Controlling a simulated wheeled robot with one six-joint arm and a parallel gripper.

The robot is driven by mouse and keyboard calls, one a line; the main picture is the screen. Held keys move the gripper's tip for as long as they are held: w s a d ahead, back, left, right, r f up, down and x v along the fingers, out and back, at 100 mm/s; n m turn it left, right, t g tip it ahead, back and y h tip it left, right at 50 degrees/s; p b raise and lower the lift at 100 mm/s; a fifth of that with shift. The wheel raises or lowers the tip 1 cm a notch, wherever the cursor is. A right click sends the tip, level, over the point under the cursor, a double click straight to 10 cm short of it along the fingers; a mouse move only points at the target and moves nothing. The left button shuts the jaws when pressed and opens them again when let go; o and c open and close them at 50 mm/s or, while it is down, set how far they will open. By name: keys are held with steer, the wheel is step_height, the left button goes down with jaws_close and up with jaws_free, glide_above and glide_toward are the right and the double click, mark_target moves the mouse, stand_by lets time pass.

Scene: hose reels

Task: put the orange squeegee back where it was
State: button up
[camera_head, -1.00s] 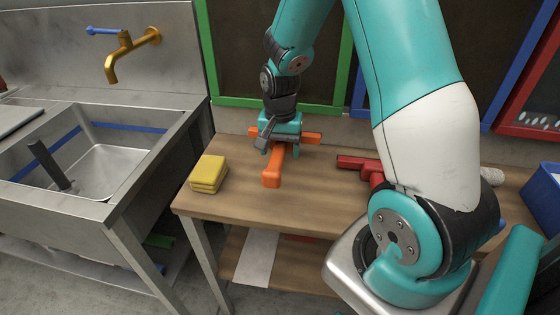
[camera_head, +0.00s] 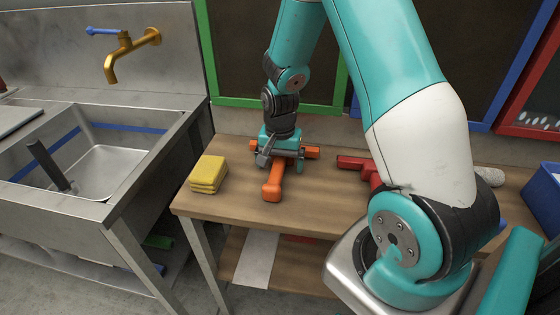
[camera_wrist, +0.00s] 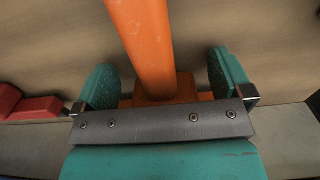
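The orange squeegee (camera_head: 273,188) lies on the wooden table, its handle toward the front and its crossbar toward the wall. My gripper (camera_head: 281,162) is low over the squeegee, where the handle meets the crossbar. In the wrist view the orange handle (camera_wrist: 145,45) passes between the two teal fingers of my gripper (camera_wrist: 168,82). The fingers stand apart with a visible gap on each side of the handle, so the gripper looks open around it. Part of the crossbar is hidden behind the fingers and the grey bar of the gripper.
A yellow sponge stack (camera_head: 208,174) sits left of the squeegee on the table (camera_head: 235,213). A red tool (camera_head: 358,164) lies to the right, partly behind my arm. A blue bin (camera_head: 543,195) stands at the far right. A metal sink (camera_head: 85,200) stands left of the table.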

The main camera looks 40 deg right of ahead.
mark_target(280, 158)
step_height(280, 158, up, 12)
steer(key=s+a+r+n+y, duration=0.1)
steer(key=s+a+r+n, duration=0.25)
steer(key=a, duration=0.35)
steer(key=s+a+r+n+y, duration=0.1)
steer(key=s+a+r+n, duration=0.2)
steer(key=a+n, duration=0.35)
steer(key=s+a+r+n+y, duration=0.2)
steer(key=s+a+r+n, duration=0.2)
steer(key=s+a+n, duration=0.3)
steer(key=s+a, duration=0.3)
steer(key=s, duration=0.2)
steer(key=shift+n+p, duration=0.3)
steer(key=shift+p, duration=0.1)
